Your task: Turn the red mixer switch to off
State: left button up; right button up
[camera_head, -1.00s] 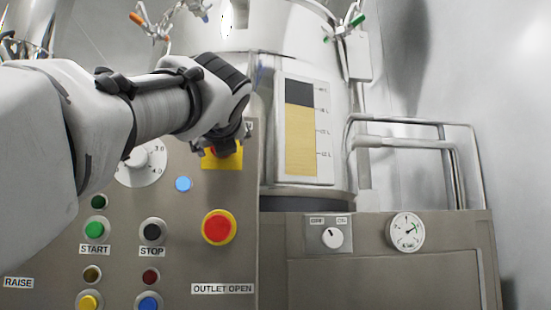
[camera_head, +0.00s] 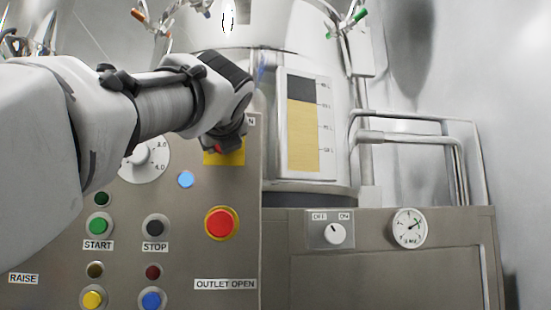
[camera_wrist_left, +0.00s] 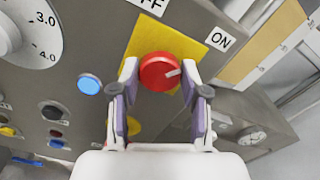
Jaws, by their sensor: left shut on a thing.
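The red mixer switch (camera_wrist_left: 158,72) is a round knob on a yellow plate (camera_wrist_left: 195,48) in the left wrist view. Its white mark points right, below the direction of the ON label (camera_wrist_left: 219,39); the partly cut-off OFF label (camera_wrist_left: 152,4) is at the top edge. My left gripper (camera_wrist_left: 160,78) is shut on the knob, one finger on each side. In the head view my left gripper (camera_head: 224,140) covers most of the switch, with the yellow plate (camera_head: 229,158) showing below it. My right gripper is not in view.
Below the switch is a red emergency-style button (camera_head: 221,224) on a yellow ring. A blue light (camera_head: 186,180), a numbered dial (camera_head: 140,156) and START and STOP buttons are nearby. A smaller white OFF/ON switch (camera_head: 334,233) and a gauge (camera_head: 409,228) are at the right.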

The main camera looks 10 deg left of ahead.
pick_arm(q)
jog(key=shift+a+f+n, duration=0.1)
jog(key=shift+n, duration=8.2)
jog(key=o, duration=1.1)
jog(key=shift+o, duration=0.2)
